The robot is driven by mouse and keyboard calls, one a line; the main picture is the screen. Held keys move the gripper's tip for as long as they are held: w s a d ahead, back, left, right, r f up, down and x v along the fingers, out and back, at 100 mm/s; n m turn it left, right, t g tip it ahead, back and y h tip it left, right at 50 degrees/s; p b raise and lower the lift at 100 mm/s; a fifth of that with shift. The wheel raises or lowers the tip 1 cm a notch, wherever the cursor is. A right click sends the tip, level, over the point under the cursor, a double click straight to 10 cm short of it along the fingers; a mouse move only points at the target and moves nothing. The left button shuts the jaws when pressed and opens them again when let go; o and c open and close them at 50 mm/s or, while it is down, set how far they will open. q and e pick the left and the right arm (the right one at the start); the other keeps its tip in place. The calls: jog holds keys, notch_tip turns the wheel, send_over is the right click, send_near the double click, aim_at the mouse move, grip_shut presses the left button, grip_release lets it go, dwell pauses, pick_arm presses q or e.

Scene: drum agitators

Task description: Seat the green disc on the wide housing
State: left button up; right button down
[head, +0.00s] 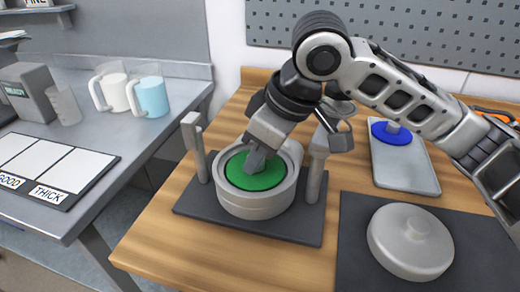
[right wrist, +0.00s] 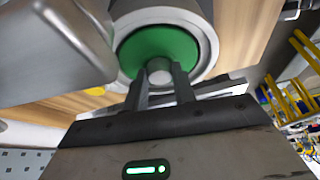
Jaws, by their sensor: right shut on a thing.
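The wide housing (head: 255,207) is a round, light grey ring on a dark base plate with an upright post on either side. The green disc (head: 262,179) lies level within the housing's rim, with the grey wall around it. In the right wrist view the green disc (right wrist: 160,42) has a pale central knob (right wrist: 160,72), and the housing (right wrist: 205,22) surrounds it. My right gripper (head: 256,161) comes from above and is shut on the disc's knob. Whether the disc rests on a ledge inside is hidden. My left gripper is not in view.
A round grey lid (head: 410,243) with a knob lies on a dark mat (head: 483,255) at right. A blue disc (head: 391,132) lies on a grey tray (head: 407,172) behind it. Two cups (head: 151,95) (head: 110,91) stand on the left bench. Wood at front is clear.

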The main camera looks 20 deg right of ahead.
jog(key=shift+f, duration=0.2)
jog(key=shift+f, duration=0.3)
jog(key=shift+p, duration=0.3)
jog(key=shift+f+p, duration=0.15)
jog(key=shift+p, duration=0.2)
dwell(0.5)
jog(key=c, duration=1.1)
grip_release()
jog(key=shift+o, duration=0.2)
